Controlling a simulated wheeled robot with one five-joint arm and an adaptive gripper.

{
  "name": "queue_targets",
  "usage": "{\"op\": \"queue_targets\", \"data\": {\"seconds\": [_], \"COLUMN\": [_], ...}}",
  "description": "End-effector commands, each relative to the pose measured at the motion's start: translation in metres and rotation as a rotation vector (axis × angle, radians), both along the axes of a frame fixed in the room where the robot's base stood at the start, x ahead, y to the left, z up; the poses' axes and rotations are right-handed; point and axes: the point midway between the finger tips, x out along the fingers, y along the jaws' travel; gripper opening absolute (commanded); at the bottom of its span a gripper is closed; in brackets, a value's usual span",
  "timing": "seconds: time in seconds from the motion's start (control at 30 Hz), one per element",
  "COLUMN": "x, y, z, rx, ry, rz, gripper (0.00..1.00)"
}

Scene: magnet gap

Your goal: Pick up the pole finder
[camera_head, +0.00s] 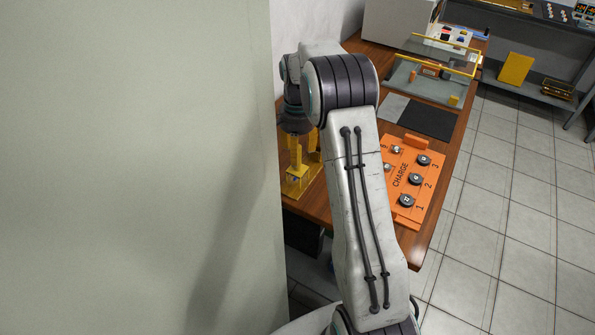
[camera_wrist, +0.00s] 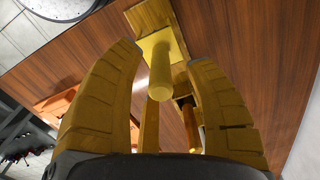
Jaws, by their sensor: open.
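What looks like the pole finder is a yellow piece with a round handle (camera_wrist: 160,78) standing up from a square yellow part. It also shows in the head view as a yellow piece (camera_head: 297,173) near the table's left edge. It stands on a yellow stand at the table. My gripper (camera_wrist: 166,62) is open, with its two yellow fingers on either side of the handle in the wrist view. In the head view my gripper (camera_head: 302,135) points down above the piece, and my arm partly hides that area.
An orange CHARGE board (camera_head: 428,188) with round dark knobs lies on the wooden table (camera_head: 423,243), right of my arm. Behind it are a dark mat (camera_head: 425,118) and a tray with a yellow bar (camera_head: 447,53). A pale wall (camera_head: 135,170) fills the left.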

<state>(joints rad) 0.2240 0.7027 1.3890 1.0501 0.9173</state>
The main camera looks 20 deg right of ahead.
Motion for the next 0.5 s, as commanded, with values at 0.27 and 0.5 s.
{"op": "queue_targets", "data": {"seconds": [0.27, 0.5], "x": [0.000, 0.000], "y": [0.000, 0.000], "z": [-0.022, -0.024], "rx": [0.000, 0.000], "ry": [0.000, 0.000], "rz": [0.001, 0.001], "gripper": [0.49, 0.49]}}
